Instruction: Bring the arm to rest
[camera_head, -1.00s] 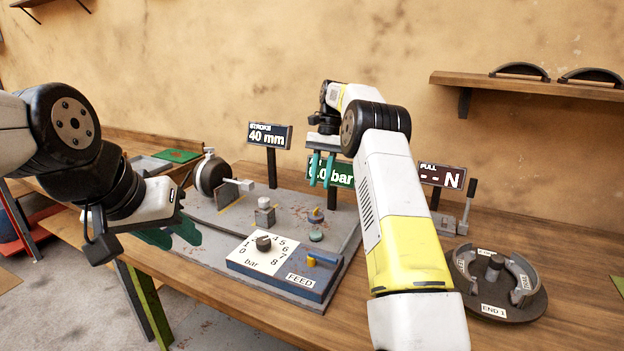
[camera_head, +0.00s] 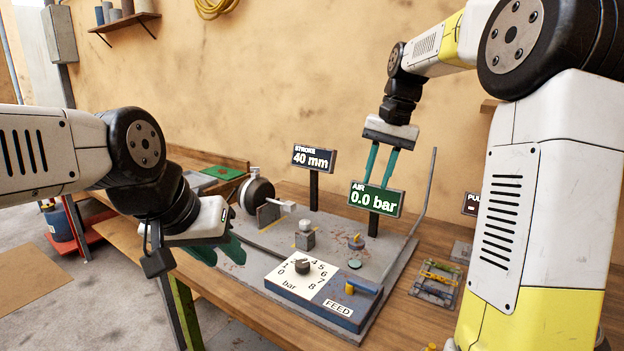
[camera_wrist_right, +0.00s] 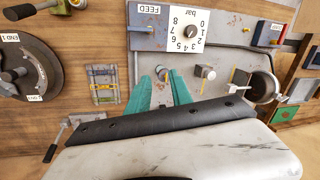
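My right gripper (camera_head: 379,182) is raised over the back of the bench in the head view. Its two teal fingers point down with a gap between them and nothing held. In the right wrist view the fingers (camera_wrist_right: 163,80) also stand apart, above the grey fixture plate. My left gripper (camera_head: 218,252) hangs low at the bench's left front edge. Its teal fingers look apart and empty, partly hidden by the wrist. The right arm's white and yellow links (camera_head: 520,190) fill the right of the head view.
The fixture plate (camera_head: 400,262) carries a pressure dial (camera_head: 302,267), a FEED switch (camera_head: 350,289) and small posts. The STROKE sign (camera_head: 314,158) and AIR sign (camera_head: 376,199), reading 0.0 bar, stand behind. A round END fixture (camera_wrist_right: 30,70) shows in the wrist view.

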